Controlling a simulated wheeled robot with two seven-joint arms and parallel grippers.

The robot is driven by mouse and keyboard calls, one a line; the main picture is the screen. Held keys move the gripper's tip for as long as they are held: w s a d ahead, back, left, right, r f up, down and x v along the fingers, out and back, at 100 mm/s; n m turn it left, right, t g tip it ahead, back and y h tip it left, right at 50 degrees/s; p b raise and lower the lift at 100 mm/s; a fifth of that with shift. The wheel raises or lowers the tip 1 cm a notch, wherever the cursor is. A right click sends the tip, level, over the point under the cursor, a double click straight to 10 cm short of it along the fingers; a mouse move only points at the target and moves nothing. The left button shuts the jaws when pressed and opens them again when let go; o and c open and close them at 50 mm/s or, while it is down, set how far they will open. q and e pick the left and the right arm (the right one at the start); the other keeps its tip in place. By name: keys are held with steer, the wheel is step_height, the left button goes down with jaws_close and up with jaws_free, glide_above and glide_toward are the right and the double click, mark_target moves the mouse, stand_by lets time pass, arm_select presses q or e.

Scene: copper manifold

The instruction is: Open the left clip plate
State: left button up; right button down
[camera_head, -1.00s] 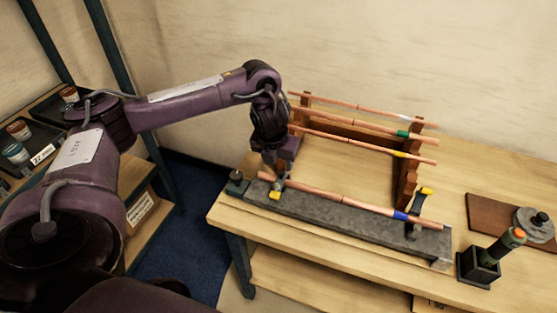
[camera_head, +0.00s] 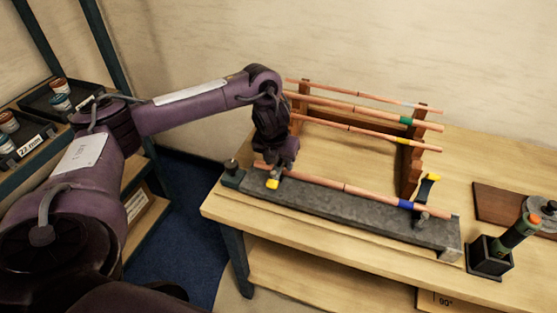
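The left clip plate, with a yellow tab (camera_head: 272,184), is at the left end of the grey bar (camera_head: 330,206) and looks low. My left gripper (camera_head: 273,168) points down right above the tab, over the left end of a copper pipe with a blue band (camera_head: 375,198). The gripper covers most of the left clip, and its fingers are too small and dark to tell open from shut or whether they touch it. My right gripper is not in view.
A wooden rack (camera_head: 413,165) holds several copper pipes behind the bar. A black holder (camera_head: 487,258) with a dark green, orange-topped tool (camera_head: 520,232) stands at the right, near a brown board (camera_head: 497,205). A shelf with small jars (camera_head: 60,102) is at the left.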

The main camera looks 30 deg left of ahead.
arm_select(q)
steer(key=c, duration=0.7)
steer(key=shift+w+r+g+p, duration=0.4)
steer(key=shift+r+p, duration=0.1)
steer(key=shift+p, duration=0.3)
steer(key=shift+w+a+p, duration=0.1)
steer(key=shift+w+p, duration=0.15)
steer(key=shift+p, duration=0.05)
steer(key=shift+g, duration=0.3)
